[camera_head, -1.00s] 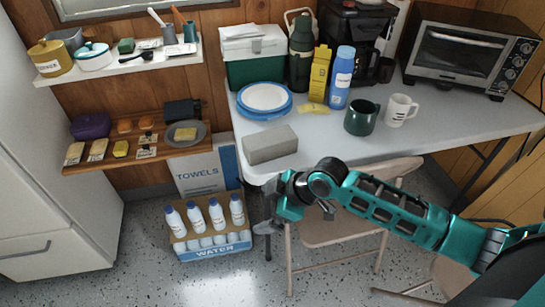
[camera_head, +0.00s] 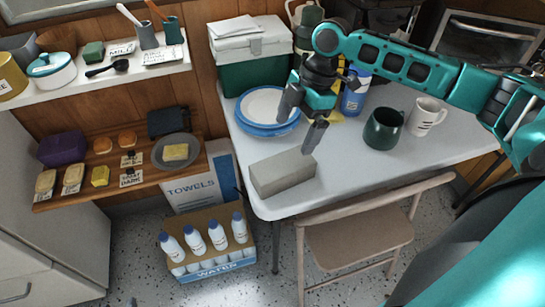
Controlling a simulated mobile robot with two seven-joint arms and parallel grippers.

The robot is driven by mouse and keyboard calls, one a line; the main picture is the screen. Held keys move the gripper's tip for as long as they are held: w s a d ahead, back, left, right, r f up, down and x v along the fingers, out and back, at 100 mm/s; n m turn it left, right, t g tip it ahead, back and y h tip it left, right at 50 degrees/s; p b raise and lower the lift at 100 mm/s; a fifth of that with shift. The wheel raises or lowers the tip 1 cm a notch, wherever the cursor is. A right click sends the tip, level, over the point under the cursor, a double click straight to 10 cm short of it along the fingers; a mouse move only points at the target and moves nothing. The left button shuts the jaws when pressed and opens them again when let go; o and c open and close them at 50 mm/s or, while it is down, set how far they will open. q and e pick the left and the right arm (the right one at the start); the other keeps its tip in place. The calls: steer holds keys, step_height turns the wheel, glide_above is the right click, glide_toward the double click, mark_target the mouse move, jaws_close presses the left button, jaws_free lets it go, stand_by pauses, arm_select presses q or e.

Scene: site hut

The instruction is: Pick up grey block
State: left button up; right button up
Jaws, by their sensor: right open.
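The grey block (camera_head: 283,176) is a plain rectangular brick lying flat on the left front corner of the light grey table (camera_head: 345,165). My right gripper (camera_head: 300,132) is above the table, just behind and above the block, with its fingers pointing down. It is open, and nothing shows between its fingers. One fingertip appears close to the block's far right end; I cannot tell whether it touches. My left gripper is not in view.
Blue plates (camera_head: 267,110) sit behind the block, near the gripper. A dark green mug (camera_head: 383,129) and a white mug (camera_head: 426,117) stand to the right. A blue bottle (camera_head: 355,95) and a green-white cooler (camera_head: 251,62) are behind. A folding chair (camera_head: 358,243) stands in front.

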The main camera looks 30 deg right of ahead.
mark_target(283, 163)
steer(key=b+x, duration=0.1)
steer(key=x, duration=0.5)
steer(key=shift+s+a+f, duration=0.1)
steer(key=shift+s+f, duration=0.05)
steer(key=shift+f, duration=0.25)
steer(key=x, duration=0.5)
steer(key=shift+s+b, duration=0.1)
steer(key=shift+b, duration=0.25)
steer(key=shift+a+f, duration=0.1)
steer(key=shift+f, duration=0.35)
steer(key=c, duration=1)
jaws_close()
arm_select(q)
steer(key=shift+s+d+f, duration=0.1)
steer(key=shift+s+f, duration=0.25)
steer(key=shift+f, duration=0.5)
arm_select(e)
steer(key=shift+r, duration=0.15)
